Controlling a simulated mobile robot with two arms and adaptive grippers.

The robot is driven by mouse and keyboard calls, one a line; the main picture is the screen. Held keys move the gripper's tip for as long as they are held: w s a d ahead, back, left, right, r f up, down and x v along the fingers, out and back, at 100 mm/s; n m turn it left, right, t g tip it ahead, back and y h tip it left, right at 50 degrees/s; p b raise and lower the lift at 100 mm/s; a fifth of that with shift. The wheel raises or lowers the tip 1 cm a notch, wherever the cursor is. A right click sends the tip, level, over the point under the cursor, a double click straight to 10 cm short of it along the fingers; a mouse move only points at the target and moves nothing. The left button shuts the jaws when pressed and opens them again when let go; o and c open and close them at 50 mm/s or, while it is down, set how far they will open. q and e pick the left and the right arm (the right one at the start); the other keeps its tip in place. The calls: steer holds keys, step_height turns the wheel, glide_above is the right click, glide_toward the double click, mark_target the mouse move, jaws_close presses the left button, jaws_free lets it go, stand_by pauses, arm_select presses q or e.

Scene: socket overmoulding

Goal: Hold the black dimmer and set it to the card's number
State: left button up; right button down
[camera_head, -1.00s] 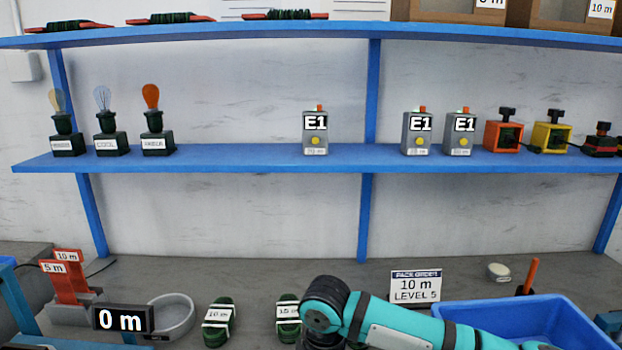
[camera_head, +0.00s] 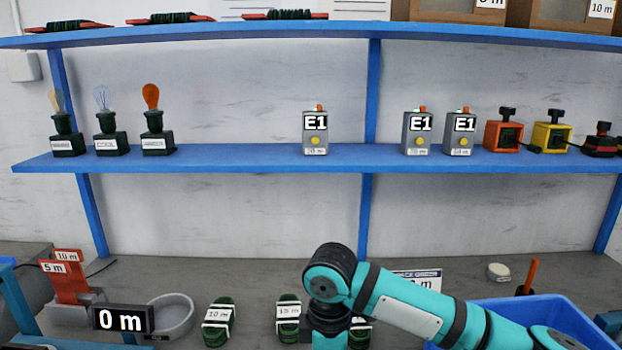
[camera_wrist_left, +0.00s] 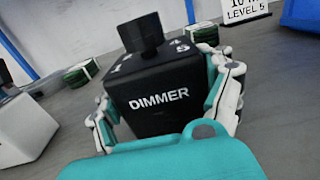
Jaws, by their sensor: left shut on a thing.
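The black dimmer (camera_wrist_left: 158,98) shows in the left wrist view, its DIMMER label facing the camera. A dark knob (camera_wrist_left: 140,34) stands on its top, with a few white numbers beside it, including 1 and 5. My left gripper (camera_wrist_left: 170,95) is shut on the dimmer, one finger on each side. The order card (camera_wrist_left: 246,9) reads 10 m, LEVEL 5 in the left wrist view. The dimmer and both grippers are out of the head view.
Green cable coils (camera_head: 217,322) lie on the grey bench, near a round grey dish (camera_head: 171,316) and a 0 m display (camera_head: 123,319). A blue bin (camera_head: 560,316) stands at the right. The blue shelf (camera_head: 230,158) carries lamps, E1 boxes and coloured switches.

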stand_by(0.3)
arm_select(q)
steer(key=o, duration=1.1)
